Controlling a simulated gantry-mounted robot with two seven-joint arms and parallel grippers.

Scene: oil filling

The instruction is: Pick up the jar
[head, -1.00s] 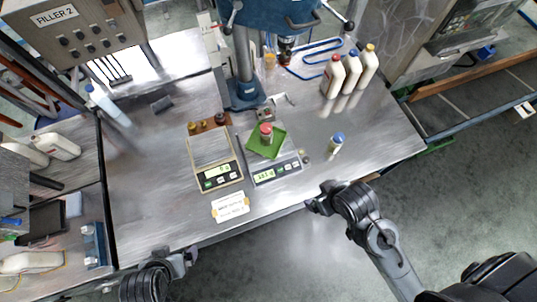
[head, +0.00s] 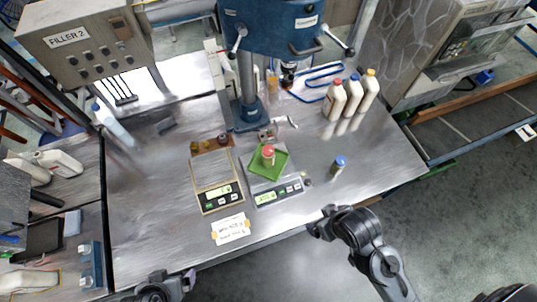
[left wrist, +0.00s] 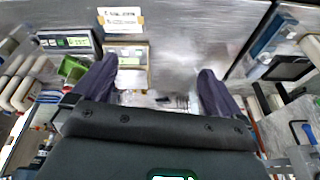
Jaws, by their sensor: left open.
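A small jar with a red lid (head: 268,153) stands on a green tray (head: 281,163) on the right-hand scale. Another small jar with a blue lid (head: 338,166) stands on the bare table to the right of that scale. My left gripper (head: 186,283) is low in the head view at the table's front edge, well away from both jars. In the left wrist view its two dark fingers (left wrist: 158,90) are apart with nothing between them. The green tray shows there too (left wrist: 73,69). My right gripper (head: 318,224) is at the front edge, nearer the blue-lidded jar; its fingers are unclear.
Two scales stand side by side, the left one empty (head: 213,172). A paper note (head: 231,229) lies in front. A blue press (head: 248,110) stands behind. Several small brown bottles (head: 222,139) and white bottles (head: 352,95) stand at the back.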

